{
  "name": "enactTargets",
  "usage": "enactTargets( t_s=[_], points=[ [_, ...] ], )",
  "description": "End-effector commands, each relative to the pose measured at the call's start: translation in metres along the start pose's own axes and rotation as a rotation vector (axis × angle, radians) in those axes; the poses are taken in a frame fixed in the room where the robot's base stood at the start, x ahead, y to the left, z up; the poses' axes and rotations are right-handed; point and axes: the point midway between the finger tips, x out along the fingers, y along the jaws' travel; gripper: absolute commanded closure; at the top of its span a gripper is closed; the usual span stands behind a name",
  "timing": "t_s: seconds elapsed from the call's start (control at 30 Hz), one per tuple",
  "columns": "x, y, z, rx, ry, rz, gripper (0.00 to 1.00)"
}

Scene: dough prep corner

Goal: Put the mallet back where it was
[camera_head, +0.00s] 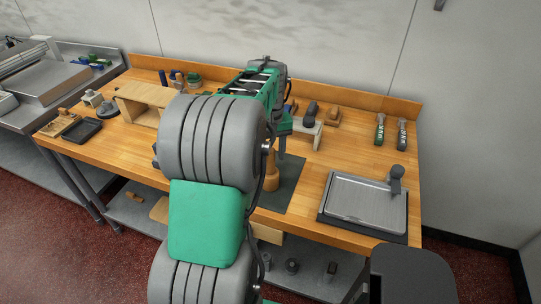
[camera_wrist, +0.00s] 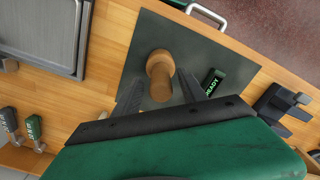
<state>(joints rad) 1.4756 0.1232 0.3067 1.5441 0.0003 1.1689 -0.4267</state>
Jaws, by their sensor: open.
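The wooden mallet (camera_head: 271,183) is on the dark mat (camera_head: 292,190) in the middle of the workbench. In the wrist view the mallet (camera_wrist: 160,72) shows a round, thicker part and a cylindrical part pointing towards my gripper. My gripper (camera_wrist: 160,93) is open, with one dark finger on each side of the mallet's near part in the picture. I cannot tell how far apart in depth they are. In the head view my arm hides most of my gripper and part of the mallet and mat.
A metal-topped tray (camera_head: 365,202) stands at the right. A wooden stand (camera_head: 145,103) is at the left. A black block marked READY (camera_wrist: 213,80) lies on the mat, near my gripper's right finger in the wrist view.

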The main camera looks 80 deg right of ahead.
Motion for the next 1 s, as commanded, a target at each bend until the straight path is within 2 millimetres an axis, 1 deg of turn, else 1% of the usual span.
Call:
enactTargets(
  t_s=[0.17, 0.3, 0.4, 0.5, 0.6, 0.67, 0.73, 0.77, 0.83, 0.87, 0.9, 0.97, 1.0],
  points=[
    [-0.040, 0.001, -0.001, 0.000, 0.007, 0.003, 0.51],
    [-0.076, 0.001, -0.001, 0.000, 0.005, 0.002, 0.51],
    [-0.097, 0.000, -0.001, 0.000, 0.003, 0.001, 0.51],
    [-0.108, 0.000, 0.000, 0.000, 0.001, 0.001, 0.51],
    [-0.113, 0.000, 0.000, -0.001, 0.001, 0.000, 0.51],
    [-0.114, -0.007, -0.001, -0.011, 0.003, 0.001, 0.51],
    [-0.115, -0.031, -0.005, -0.050, 0.013, 0.006, 0.51],
    [-0.115, -0.048, -0.006, -0.075, 0.021, 0.008, 0.51],
    [-0.115, -0.102, -0.007, -0.161, 0.047, 0.014, 0.51],
    [-0.113, -0.130, -0.005, -0.206, 0.060, 0.016, 0.51],
    [-0.111, -0.170, 0.002, -0.269, 0.080, 0.017, 0.51],
    [-0.107, -0.229, 0.020, -0.370, 0.116, 0.013, 0.51],
    [-0.102, -0.266, 0.037, -0.438, 0.138, 0.007, 0.51]
  ],
)
